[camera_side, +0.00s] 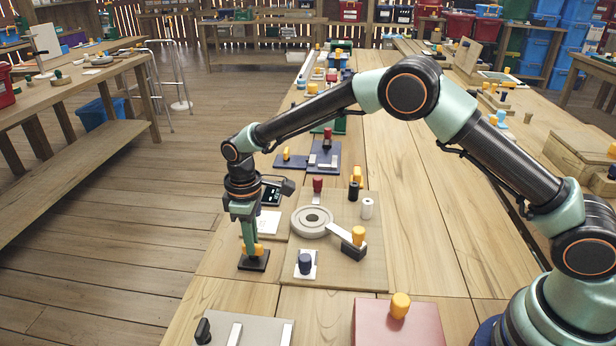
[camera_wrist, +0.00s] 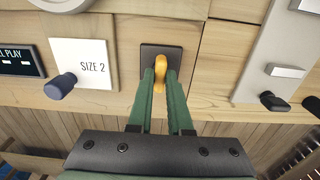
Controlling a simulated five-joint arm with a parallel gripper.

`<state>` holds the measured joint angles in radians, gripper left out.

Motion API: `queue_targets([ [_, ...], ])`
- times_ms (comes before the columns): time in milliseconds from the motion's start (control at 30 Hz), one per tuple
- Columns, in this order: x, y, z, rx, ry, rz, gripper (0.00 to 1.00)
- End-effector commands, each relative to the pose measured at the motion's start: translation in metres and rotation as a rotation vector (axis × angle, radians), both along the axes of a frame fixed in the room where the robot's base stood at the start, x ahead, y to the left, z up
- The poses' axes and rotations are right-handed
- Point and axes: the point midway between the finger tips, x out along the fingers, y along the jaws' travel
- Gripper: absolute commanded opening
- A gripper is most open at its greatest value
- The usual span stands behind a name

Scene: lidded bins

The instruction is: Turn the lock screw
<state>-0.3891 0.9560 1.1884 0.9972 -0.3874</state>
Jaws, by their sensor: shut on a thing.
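A yellow-orange lock screw (camera_side: 259,250) with a winged head stands on a small black base plate (camera_side: 253,264) near the table's left edge. In the wrist view the screw head (camera_wrist: 161,69) stands between my two green fingers, over the dark plate (camera_wrist: 174,52). My gripper (camera_side: 251,244) points down and is shut on the screw head; it also shows in the wrist view (camera_wrist: 161,78). The fingers hide part of the head, and the thread is not visible.
A white "SIZE 2" card (camera_wrist: 92,68) and a dark blue knob (camera_wrist: 60,86) lie left of my fingers in the wrist view. A board with a round grey dial (camera_side: 312,222) and several knobs stands right of my gripper.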

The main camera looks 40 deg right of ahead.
Motion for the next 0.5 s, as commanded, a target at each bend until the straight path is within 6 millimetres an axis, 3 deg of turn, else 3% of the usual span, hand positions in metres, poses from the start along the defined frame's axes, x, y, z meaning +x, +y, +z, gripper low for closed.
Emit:
queue_targets([
  [433,0.0001,0.0001,0.0018,0.000,0.000,0.010,0.00],
  [500,0.0001,0.0001,0.0017,0.000,0.000,0.009,0.36],
])
